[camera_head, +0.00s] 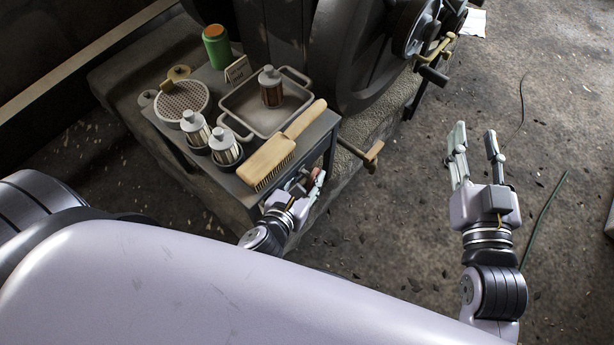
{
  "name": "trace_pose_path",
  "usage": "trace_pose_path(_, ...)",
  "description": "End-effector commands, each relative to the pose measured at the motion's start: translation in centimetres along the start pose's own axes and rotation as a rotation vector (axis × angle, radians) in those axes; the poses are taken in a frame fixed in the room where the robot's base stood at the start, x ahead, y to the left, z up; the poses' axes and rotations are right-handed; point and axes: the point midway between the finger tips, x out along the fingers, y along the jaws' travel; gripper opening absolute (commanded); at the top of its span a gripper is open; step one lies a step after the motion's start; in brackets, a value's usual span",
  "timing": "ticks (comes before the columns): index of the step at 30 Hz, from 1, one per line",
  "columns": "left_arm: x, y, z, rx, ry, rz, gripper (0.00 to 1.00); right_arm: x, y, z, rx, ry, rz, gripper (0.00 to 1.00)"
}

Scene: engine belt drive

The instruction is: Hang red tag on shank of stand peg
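My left gripper (308,186) is beside the right front edge of the small table. A small dull-red piece, likely the red tag (313,174), shows at its fingertips and appears gripped; most of it is hidden. A tan peg (373,156) with a thin shank sticks out to the right of the table, above and to the right of my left gripper and apart from it. No tag shows on its shank. My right gripper (477,150) is open and empty over the floor on the right.
The table (210,183) carries a brush (283,146), a grey tray (246,124), several white-capped filters, a round mesh strainer (183,100), a green can (215,47) and a small card (238,71). A dark engine with a wheel stands behind. A green strand (545,215) lies on the open floor at right.

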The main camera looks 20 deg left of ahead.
Motion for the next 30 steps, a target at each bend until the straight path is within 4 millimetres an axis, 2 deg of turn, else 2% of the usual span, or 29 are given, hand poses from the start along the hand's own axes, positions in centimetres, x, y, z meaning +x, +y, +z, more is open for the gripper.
trace_pose_path(4, -0.4, 0.0, -0.3, 0.0, 0.006, 0.001, 0.31, -0.1, 0.1, 0.4, -0.001, -0.009, 0.0, 0.37)
trace_pose_path(7, -1.5, 0.0, -0.3, -0.001, 0.006, 0.001, 0.31, -0.1, 0.0, 0.3, -0.001, -0.007, 0.0, 0.37)
trace_pose_path(15, -7.1, 0.0, -0.2, -0.002, 0.006, 0.001, 0.31, 0.0, 0.0, 0.1, 0.0, -0.003, 0.0, 0.37)
trace_pose_path(21, -10.3, 0.0, -0.1, -0.002, 0.003, 0.002, 0.31, 0.0, 0.0, 0.1, 0.0, -0.002, 0.0, 0.37)
trace_pose_path(25, -11.4, 0.1, -0.1, -0.002, 0.002, 0.002, 0.31, 0.0, 0.0, 0.1, 0.0, -0.002, 0.0, 0.37)
trace_pose_path(30, -12.0, 0.1, 0.0, 0.0, 0.001, 0.001, 0.31, 0.0, 0.0, 0.1, 0.0, -0.001, 0.0, 0.37)
